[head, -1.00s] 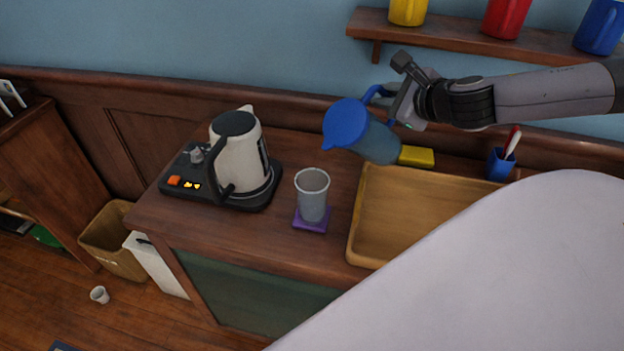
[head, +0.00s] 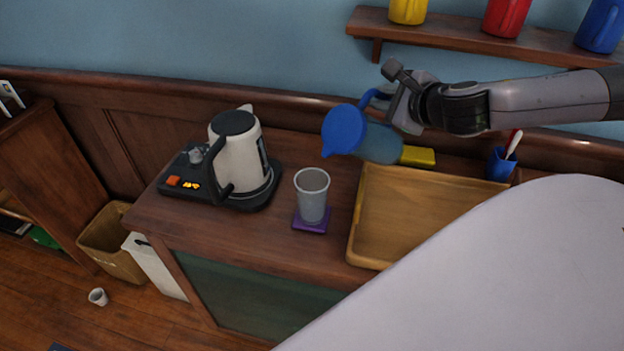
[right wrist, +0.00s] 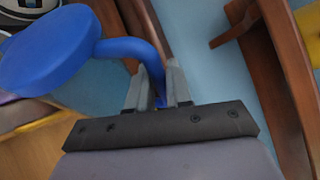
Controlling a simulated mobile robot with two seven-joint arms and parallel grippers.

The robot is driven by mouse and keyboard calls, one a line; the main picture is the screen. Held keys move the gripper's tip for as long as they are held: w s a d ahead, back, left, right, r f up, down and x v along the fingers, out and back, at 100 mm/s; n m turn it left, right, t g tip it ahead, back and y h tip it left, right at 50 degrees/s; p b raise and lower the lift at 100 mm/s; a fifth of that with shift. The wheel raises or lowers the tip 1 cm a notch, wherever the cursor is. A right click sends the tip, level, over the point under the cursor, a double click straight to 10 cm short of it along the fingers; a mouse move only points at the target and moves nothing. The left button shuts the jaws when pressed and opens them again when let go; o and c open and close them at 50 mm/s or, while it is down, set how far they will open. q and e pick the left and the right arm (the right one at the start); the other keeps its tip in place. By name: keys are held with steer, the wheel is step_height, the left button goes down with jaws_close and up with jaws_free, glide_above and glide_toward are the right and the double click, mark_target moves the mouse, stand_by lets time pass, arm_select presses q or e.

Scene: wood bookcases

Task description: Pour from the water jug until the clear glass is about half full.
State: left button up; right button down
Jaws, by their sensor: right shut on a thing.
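The water jug (head: 378,142) has a blue lid, spout and handle and a see-through bluish body. It is tilted, spout to the left, above and to the right of the clear glass (head: 312,196). My right gripper (head: 388,98) is shut on the jug's handle; the right wrist view also shows the fingers (right wrist: 160,92) closed on the blue handle beside the lid (right wrist: 50,50). The glass stands upright on a purple coaster (head: 311,222) on the wood counter. I see no stream between spout and glass, and cannot tell the water level in the glass. My left gripper is out of view.
A white kettle (head: 240,155) on a black base stands left of the glass. A wooden tray (head: 400,215) lies to the right, with a yellow block (head: 418,156) and a blue cup (head: 500,165) holding utensils behind it. A shelf (head: 450,34) with coloured mugs hangs above.

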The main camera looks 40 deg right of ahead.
steer(key=shift+a+r+n+h+b, duration=0.15)
steer(key=shift+a+n+h+b, duration=0.2)
steer(key=shift+a, duration=0.2)
stand_by(2.7)
